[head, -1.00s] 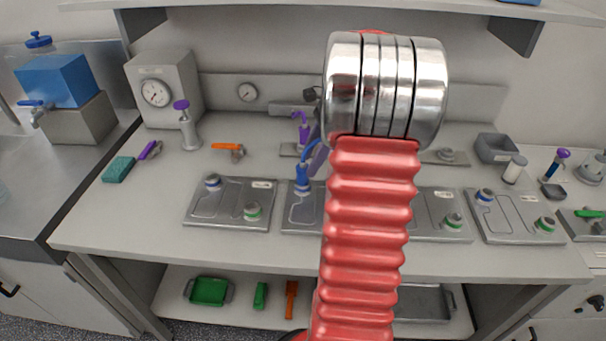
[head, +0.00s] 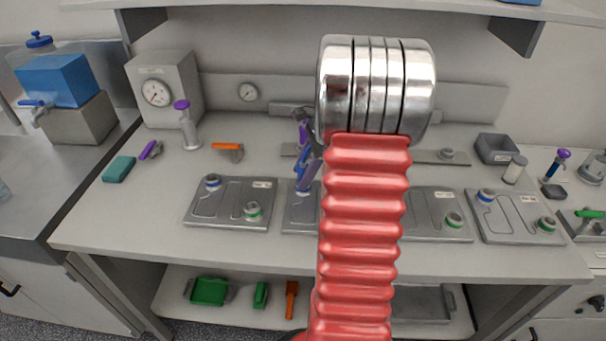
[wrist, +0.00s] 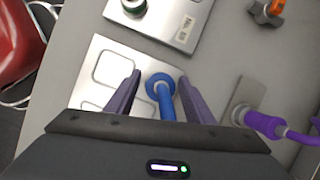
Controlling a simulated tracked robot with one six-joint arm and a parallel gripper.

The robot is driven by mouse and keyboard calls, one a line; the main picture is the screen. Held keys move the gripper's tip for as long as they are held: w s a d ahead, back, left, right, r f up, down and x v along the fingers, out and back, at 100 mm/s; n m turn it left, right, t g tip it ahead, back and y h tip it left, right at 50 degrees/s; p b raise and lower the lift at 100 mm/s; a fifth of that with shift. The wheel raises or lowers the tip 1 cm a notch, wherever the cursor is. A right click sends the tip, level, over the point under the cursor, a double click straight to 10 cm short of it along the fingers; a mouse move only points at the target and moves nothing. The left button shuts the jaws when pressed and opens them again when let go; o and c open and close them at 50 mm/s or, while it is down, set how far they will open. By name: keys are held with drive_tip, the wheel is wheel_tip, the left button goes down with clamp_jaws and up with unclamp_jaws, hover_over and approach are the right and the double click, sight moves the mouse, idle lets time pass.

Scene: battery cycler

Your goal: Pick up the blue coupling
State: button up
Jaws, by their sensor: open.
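The blue coupling (wrist: 166,104) stands on a grey plate (wrist: 93,62) in the wrist view, its ring-shaped base on the plate and its blue stem reaching toward the camera. My gripper (wrist: 160,76) is open, with one purple-grey finger on each side of the coupling. I cannot tell whether either finger touches it. In the head view the blue coupling (head: 301,163) shows only in part, behind a finger of my gripper (head: 310,174). My red arm hides much of the plate there.
A purple coupling (wrist: 265,123) stands on a small grey mount close to the right of my gripper. Another plate (head: 231,201) with blue and green fittings lies to the left. An orange-handled valve (head: 228,148) lies behind it. The bench front edge is clear.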

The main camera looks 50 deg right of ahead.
drive_tip(key=c, duration=1.1)
drive_tip(key=shift+c, duration=0.2)
wheel_tip(320, 180, up, 10)
drive_tip(key=shift+r, duration=0.1)
idle(0.3)
